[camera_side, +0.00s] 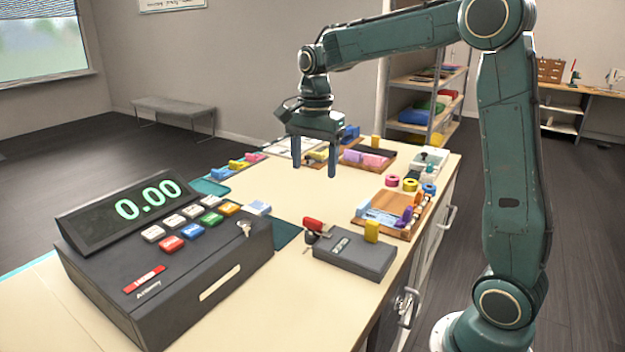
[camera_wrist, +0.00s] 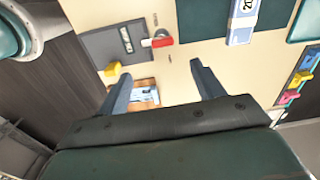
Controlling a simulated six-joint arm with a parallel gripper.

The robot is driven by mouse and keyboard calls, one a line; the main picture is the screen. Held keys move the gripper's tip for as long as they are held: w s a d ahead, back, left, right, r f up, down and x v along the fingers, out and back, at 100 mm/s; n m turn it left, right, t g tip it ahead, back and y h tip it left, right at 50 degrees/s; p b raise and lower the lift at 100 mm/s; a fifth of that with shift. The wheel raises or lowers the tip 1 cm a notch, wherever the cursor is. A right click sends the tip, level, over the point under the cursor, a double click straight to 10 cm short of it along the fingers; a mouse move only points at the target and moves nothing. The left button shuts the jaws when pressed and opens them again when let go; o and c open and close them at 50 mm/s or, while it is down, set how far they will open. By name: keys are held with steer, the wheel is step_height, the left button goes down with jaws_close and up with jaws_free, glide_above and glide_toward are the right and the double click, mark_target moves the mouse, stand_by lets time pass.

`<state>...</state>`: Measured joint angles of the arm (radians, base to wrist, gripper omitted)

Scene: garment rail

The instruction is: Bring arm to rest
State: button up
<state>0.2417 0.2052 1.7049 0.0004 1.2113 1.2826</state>
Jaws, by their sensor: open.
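My gripper (camera_side: 314,170) hangs above the middle of the counter (camera_side: 300,206), fingers pointing down. Its two fingers are apart with nothing between them. In the wrist view my gripper (camera_wrist: 158,80) also shows open and empty, with the bare counter and part of a wooden tray beyond the fingers. My arm is bent, with its base at the lower right of the side view. No object touches the fingers.
A cash register (camera_side: 165,255) showing 0.00 stands at the front left. A dark grey box (camera_side: 355,254) with red and yellow pieces lies front right. A wooden tray (camera_side: 412,225) and tape rolls line the right edge. The counter's middle is clear.

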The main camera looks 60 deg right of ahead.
steer(key=s+a+n+t, duration=0.2)
steer(key=s+a+n, duration=0.3)
steer(key=s+n, duration=0.3)
steer(key=s+a+n+t, duration=0.3)
steer(key=s+a+n, duration=0.2)
steer(key=s+n, duration=0.4)
steer(key=shift+s+r, duration=0.4)
steer(key=shift+s, duration=2.15)
